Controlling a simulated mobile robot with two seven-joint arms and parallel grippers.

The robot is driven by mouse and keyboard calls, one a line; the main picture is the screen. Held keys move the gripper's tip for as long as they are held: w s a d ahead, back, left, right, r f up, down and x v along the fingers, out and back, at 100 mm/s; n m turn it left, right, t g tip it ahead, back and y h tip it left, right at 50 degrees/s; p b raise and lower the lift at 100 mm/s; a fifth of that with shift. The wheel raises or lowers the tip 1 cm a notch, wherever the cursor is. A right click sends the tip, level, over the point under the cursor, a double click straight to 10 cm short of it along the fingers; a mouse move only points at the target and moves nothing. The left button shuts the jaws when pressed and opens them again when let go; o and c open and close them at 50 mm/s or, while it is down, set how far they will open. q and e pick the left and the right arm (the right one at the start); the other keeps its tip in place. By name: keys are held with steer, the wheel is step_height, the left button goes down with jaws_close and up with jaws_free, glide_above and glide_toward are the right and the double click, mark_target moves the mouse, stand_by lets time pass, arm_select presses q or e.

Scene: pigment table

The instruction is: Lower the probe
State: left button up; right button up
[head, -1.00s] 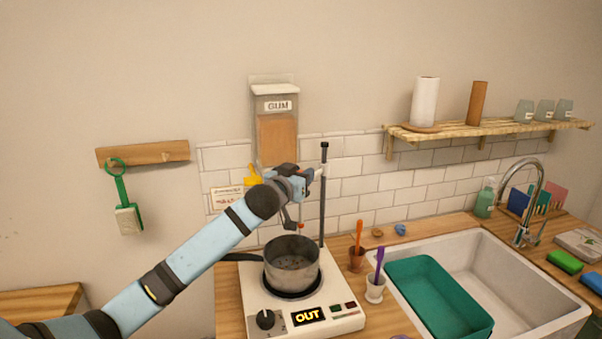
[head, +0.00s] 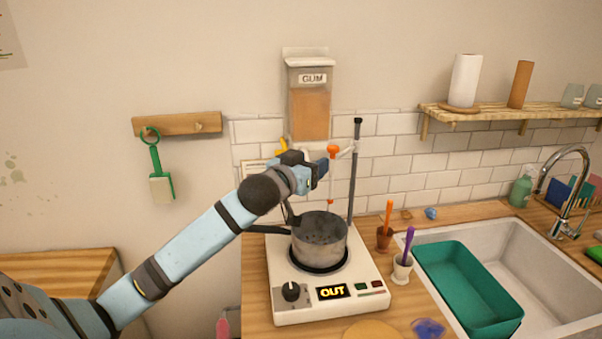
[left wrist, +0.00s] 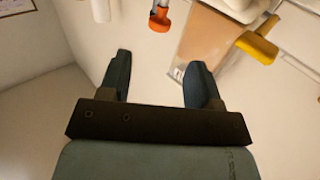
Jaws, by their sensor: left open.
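The probe (head: 333,150) has an orange head and a thin rod, and hangs from a clamp on a dark upright stand (head: 354,175). Its lower end is above the grey pot (head: 320,238), which sits on the white hot plate (head: 290,313). The plate's display (head: 331,292) reads "OUT". My left gripper (head: 320,172) is just left of the probe, below its orange head. In the left wrist view the fingers (left wrist: 160,72) are apart with nothing between them; the orange head (left wrist: 160,20) is beyond their tips. My right gripper is not in view.
A gum dispenser (head: 309,98) hangs on the wall behind. Two small cups, brown (head: 384,241) and white (head: 402,270), hold tools right of the plate. A green basin (head: 465,290) sits in the sink (head: 510,255). A wall shelf (head: 500,117) is at the right.

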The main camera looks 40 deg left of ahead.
arm_select(q)
steer(key=s, duration=0.3)
steer(key=shift+s+d, duration=0.15)
steer(key=shift+s, duration=0.1)
